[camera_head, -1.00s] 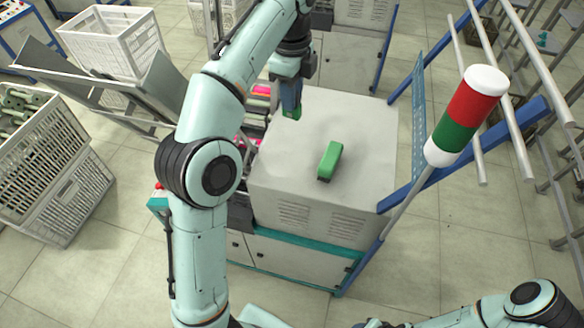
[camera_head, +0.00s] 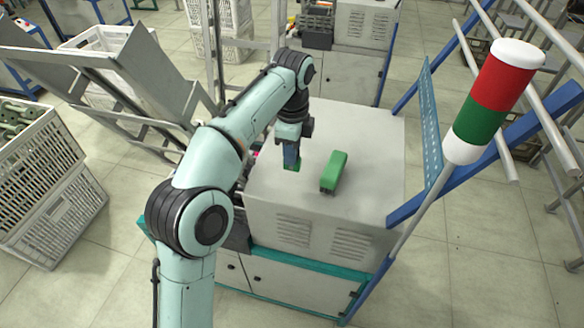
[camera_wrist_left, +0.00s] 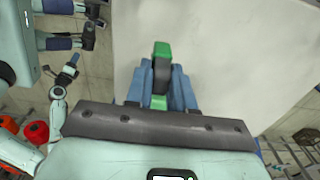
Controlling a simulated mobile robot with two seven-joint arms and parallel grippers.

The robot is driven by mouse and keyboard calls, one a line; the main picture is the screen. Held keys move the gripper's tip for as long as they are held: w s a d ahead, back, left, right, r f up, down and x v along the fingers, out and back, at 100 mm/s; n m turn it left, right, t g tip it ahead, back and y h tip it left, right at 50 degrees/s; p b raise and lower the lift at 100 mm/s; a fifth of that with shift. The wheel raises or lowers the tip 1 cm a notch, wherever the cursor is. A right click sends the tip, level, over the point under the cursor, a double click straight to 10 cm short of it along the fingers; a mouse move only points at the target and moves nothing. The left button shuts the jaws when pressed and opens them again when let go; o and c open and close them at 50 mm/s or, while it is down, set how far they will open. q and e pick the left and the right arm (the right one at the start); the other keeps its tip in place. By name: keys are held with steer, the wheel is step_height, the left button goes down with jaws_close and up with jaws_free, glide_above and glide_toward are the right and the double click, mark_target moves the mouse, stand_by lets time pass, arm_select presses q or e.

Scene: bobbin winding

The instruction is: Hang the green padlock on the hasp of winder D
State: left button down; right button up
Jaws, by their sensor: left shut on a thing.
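My left gripper (camera_head: 292,168) points down above the left side of a grey cabinet top (camera_head: 365,130). It is shut on a small green thing, which I take for the green padlock (camera_wrist_left: 162,50). In the left wrist view a dark part lies across the green between the blue fingers (camera_wrist_left: 160,88). A green block-like object (camera_head: 335,172) lies on the cabinet top, just right of the gripper and apart from it. No hasp and no letter D can be made out. A pale arm with a dark-blue end (camera_wrist_left: 68,74), perhaps my right, shows small; its jaws are unclear.
A red, green and white signal lamp (camera_head: 492,100) leans on a pole at the right of the cabinet. Blue rails and a perforated plate (camera_head: 429,130) border that side. White crates (camera_head: 45,180) and a grey metal chute (camera_head: 150,85) stand left. The cabinet top is mostly clear.

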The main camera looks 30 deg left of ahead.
arm_select(q)
steer(key=shift+f+b, duration=0.8)
steer(key=shift+f, duration=1.3)
arm_select(e)
steer(key=shift+s+f, duration=0.35)
steer(key=shift+f, duration=0.5)
arm_select(q)
steer(key=shift+f, duration=0.1)
steer(key=c, duration=1)
jaws_free()
step_height(320, 180, up, 12)
steer(key=p, duration=0.5)
arm_select(e)
steer(key=w+r, duration=0.3)
steer(key=r, duration=0.3)
steer(key=shift+s, duration=0.1)
